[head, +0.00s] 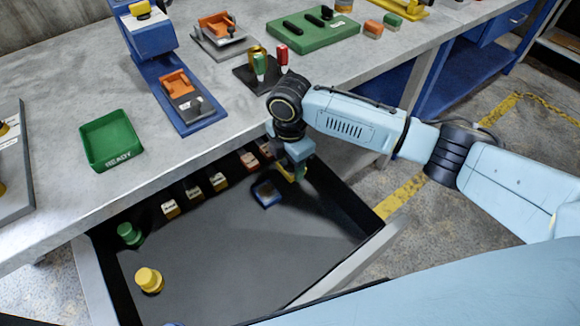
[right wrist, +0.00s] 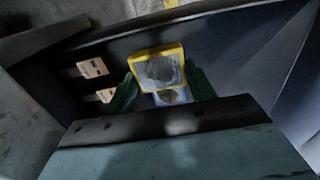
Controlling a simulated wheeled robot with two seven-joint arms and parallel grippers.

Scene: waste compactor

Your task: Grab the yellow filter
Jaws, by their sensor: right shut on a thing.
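The yellow filter (right wrist: 158,70) has a square yellow frame around a grey mesh. In the right wrist view it sits between the two green fingers of my right gripper (right wrist: 162,88). My right gripper is shut on it. In the head view my right gripper (head: 292,172) reaches down into the far right corner of the open drawer, and only a little yellow shows at its fingers. A blue-framed filter (head: 266,193) lies on the drawer floor just left of the gripper. My left gripper is not in view.
The open black drawer (head: 215,265) holds a yellow knob (head: 149,280), a green knob (head: 130,233) and several small labelled blocks along its back wall. The workbench (head: 70,195) above carries a green tray (head: 111,140) and a blue machine (head: 185,105). The drawer's middle is clear.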

